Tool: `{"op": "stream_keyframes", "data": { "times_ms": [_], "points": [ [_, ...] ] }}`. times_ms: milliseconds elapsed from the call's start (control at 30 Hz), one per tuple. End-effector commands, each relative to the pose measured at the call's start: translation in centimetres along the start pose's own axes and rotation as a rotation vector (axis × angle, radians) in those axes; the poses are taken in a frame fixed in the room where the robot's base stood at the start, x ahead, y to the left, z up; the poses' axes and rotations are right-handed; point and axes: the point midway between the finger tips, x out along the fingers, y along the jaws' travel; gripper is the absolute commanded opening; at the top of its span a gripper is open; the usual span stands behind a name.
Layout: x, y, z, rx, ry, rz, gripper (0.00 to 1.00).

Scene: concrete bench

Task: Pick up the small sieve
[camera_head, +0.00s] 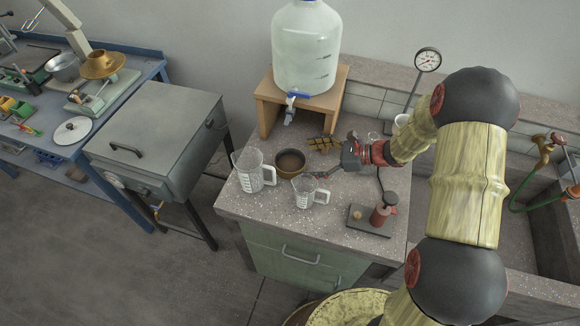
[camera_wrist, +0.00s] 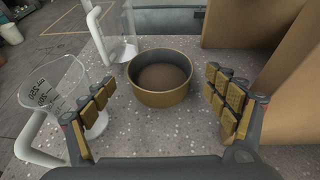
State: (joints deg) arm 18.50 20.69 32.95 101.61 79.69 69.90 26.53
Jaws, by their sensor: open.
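The small sieve (camera_head: 290,162) is a shallow round brass-coloured pan with a brown bottom, sitting upright on the speckled bench top. In the wrist view the sieve (camera_wrist: 160,97) lies ahead, centred between the fingers. My gripper (camera_head: 322,159) is open and empty, just right of the sieve in the head view, with its fingers spread to either side. The padded fingers show at left and right in the wrist view, apart from the sieve's wall.
A large measuring jug (camera_head: 249,170) stands left of the sieve, and a smaller jug (camera_head: 305,194) stands in front, close to my left-hand finger in the wrist view. A wooden stand (camera_head: 268,118) with a water container (camera_head: 305,50) rises behind. A small press (camera_head: 380,215) sits at front right.

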Motion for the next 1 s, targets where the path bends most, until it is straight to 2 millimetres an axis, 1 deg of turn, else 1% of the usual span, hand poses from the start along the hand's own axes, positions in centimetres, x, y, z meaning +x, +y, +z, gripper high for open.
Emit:
{"op": "stream_keyframes", "data": {
  "times_ms": [233, 367, 600, 1000],
  "points": [
    [3.5, 0.1, -0.6, -0.001, 0.0, 0.004, 0.87],
    [4.7, 0.1, -0.4, -0.001, 0.0, 0.002, 0.87],
    [4.7, 0.0, -0.3, -0.001, 0.0, 0.001, 0.86],
    [4.7, 0.0, -0.3, -0.001, 0.0, 0.001, 0.63]
  ]
}}
